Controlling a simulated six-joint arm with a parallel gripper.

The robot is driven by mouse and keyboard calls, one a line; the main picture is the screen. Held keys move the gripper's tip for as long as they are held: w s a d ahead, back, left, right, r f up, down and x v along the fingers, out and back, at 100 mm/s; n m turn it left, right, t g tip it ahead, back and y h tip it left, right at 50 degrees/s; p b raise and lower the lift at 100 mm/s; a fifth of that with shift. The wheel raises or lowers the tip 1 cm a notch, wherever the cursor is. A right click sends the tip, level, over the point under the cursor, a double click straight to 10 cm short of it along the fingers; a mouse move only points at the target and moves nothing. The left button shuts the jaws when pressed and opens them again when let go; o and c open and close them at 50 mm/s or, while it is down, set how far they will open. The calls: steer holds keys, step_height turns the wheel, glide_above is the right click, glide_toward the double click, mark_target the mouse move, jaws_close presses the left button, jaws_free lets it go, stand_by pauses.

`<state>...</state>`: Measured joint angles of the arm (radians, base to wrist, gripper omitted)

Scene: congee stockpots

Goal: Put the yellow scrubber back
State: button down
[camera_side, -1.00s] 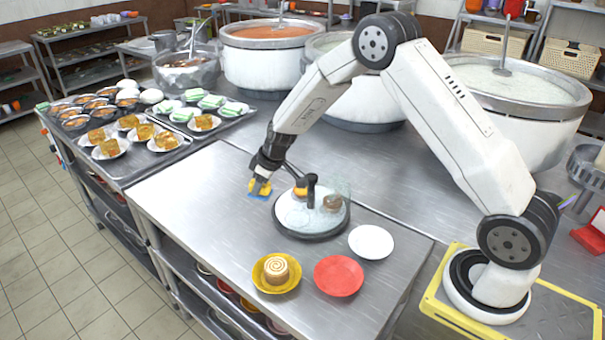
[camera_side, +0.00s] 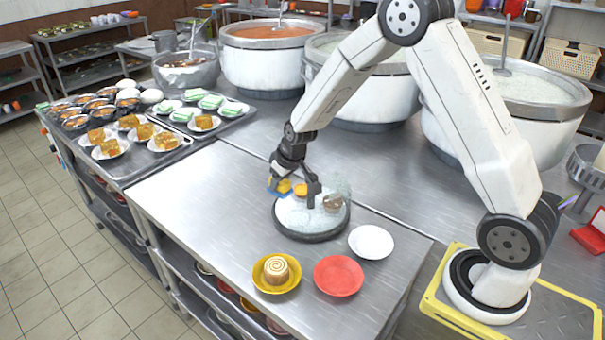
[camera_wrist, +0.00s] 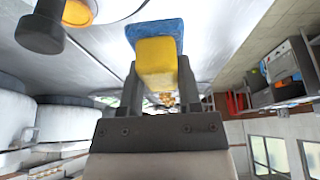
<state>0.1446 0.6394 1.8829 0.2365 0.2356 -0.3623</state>
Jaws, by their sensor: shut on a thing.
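The yellow scrubber (camera_side: 284,186) has a blue side and is in my gripper (camera_side: 283,178), at the left back of the round tray (camera_side: 312,236) in the side view. In the wrist view the yellow scrubber (camera_wrist: 157,62) sits between the two fingers of my gripper (camera_wrist: 157,75), its blue face at the far end. The tray holds clear glassware, a dark upright post (camera_side: 313,187) and a small yellow-orange item (camera_side: 300,190). The scrubber looks held above the counter beside the tray's edge. I cannot tell whether it touches the tray.
Large pots (camera_side: 262,75) stand behind. Food trays (camera_side: 125,135) are at left. The counter's left front (camera_side: 200,210) is bare.

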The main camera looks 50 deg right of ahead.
steer(key=w+f, duration=0.2)
steer(key=w, duration=0.2)
steer(key=w+f, duration=0.3)
steer(key=w, duration=0.1)
steer(key=w+d+f, duration=0.1)
steer(key=w+f, duration=0.2)
steer(key=w, duration=0.1)
steer(key=shift+d, duration=0.1)
steer(key=shift+w+f, duration=0.7)
steer(key=shift+f, duration=0.05)
steer(key=shift+w+d+f, duration=0.1)
steer(key=shift+w+f, duration=0.05)
steer(key=shift+f, duration=1.55)
steer(key=shift+f, duration=0.15)
steer(key=shift+c, duration=1.4)
jaws_free()
